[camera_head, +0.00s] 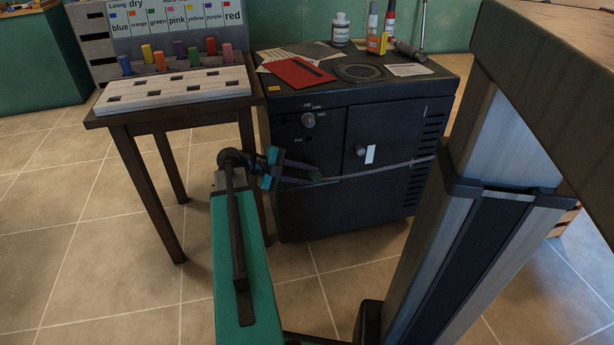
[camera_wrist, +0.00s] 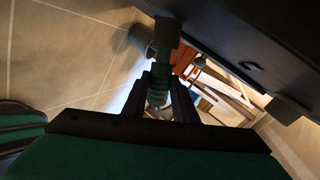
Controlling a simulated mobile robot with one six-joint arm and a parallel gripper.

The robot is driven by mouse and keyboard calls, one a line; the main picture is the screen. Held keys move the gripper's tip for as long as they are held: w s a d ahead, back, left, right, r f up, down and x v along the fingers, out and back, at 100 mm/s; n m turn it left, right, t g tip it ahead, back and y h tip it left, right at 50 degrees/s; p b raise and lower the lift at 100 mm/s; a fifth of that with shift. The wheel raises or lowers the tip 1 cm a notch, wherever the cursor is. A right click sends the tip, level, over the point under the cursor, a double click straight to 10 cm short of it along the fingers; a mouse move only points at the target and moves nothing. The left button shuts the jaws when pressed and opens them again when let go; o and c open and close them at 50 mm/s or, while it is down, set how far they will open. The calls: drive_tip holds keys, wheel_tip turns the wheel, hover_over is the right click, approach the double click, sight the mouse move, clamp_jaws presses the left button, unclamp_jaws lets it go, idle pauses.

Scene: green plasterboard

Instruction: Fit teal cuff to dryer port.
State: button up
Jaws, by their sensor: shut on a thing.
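My gripper (camera_head: 305,173) is in front of the left half of the dark dryer cabinet (camera_head: 345,205), at about the height of the door's lower edge. In the wrist view my gripper (camera_wrist: 163,92) is shut on a teal, ribbed piece (camera_wrist: 160,72), which looks like the teal cuff. A pale part shows between the fingers, and a dark block lies at the piece's far end. In the head view I cannot make out the cuff. I cannot clearly identify the port in either view.
A wooden table (camera_head: 115,119) with a slotted white board (camera_head: 175,90) and coloured pegs stands left of the cabinet. On the cabinet top (camera_head: 440,85) are a red folder (camera_head: 300,73), papers, bottles and a dark ring. Tiled floor (camera_head: 90,235) is clear at the left.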

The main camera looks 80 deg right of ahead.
drive_tip(key=shift+w+d+f+b, duration=0.25)
drive_tip(key=shift+d+b, duration=0.15)
drive_tip(key=shift+d, duration=0.15)
drive_tip(key=shift+w+d+f+b, duration=0.25)
drive_tip(key=shift+d+b, duration=0.1)
drive_tip(key=shift+d, duration=0.15)
idle(0.4)
drive_tip(key=o, duration=1.1)
drive_tip(key=p+v, duration=0.3)
drive_tip(key=v, duration=1)
drive_tip(key=shift+w+a+r+p, duration=0.15)
drive_tip(key=shift+w+a+p, duration=0.1)
drive_tip(key=shift+p, duration=0.1)
